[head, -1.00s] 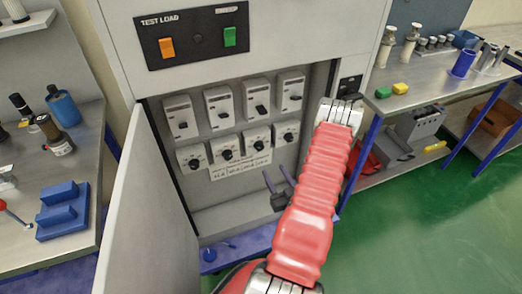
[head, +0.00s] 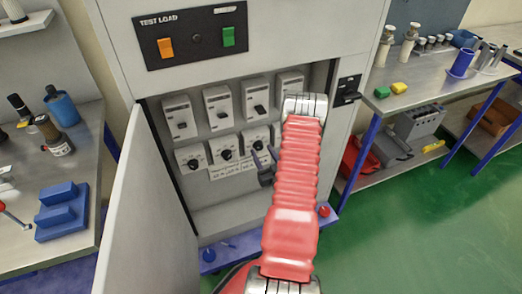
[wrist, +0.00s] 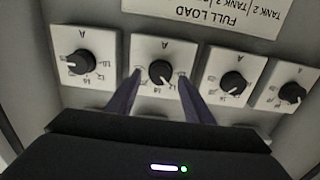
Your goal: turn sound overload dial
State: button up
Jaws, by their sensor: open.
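A row of overload dials, black knobs on white plates marked A, sits inside the open cabinet. In the head view the left dial (head: 192,160), second dial (head: 226,153) and third dial (head: 257,145) show; the far right one is hidden behind my arm. The wrist view is upside down and shows the whole row. My gripper (head: 264,155) is open and empty. In the wrist view its dark fingers (wrist: 160,80) lie either side of the second knob from the left (wrist: 160,72), apparently the head view's third dial. Contact with the knob cannot be told. No label reading "sound" is legible.
A row of switches (head: 217,106) sits above the dials, and a paper label (head: 232,171) below them. The open cabinet door (head: 150,205) stands at left. Workbenches with tools flank the cabinet. Green floor (head: 420,235) is free at right.

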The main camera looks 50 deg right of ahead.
jog(key=shift+x, duration=1.15)
jog(key=shift+c, duration=0.4)
jog(key=c, duration=1)
jog(key=shift+o, duration=0.2)
jog(key=shift+m, duration=0.5)
jog(key=m, duration=0.3)
jog(key=shift+s+d+f+m, duration=0.1)
jog(key=shift+m, duration=1.1)
jog(key=shift+s+d+m, duration=0.1)
jog(key=shift+m, duration=1.1)
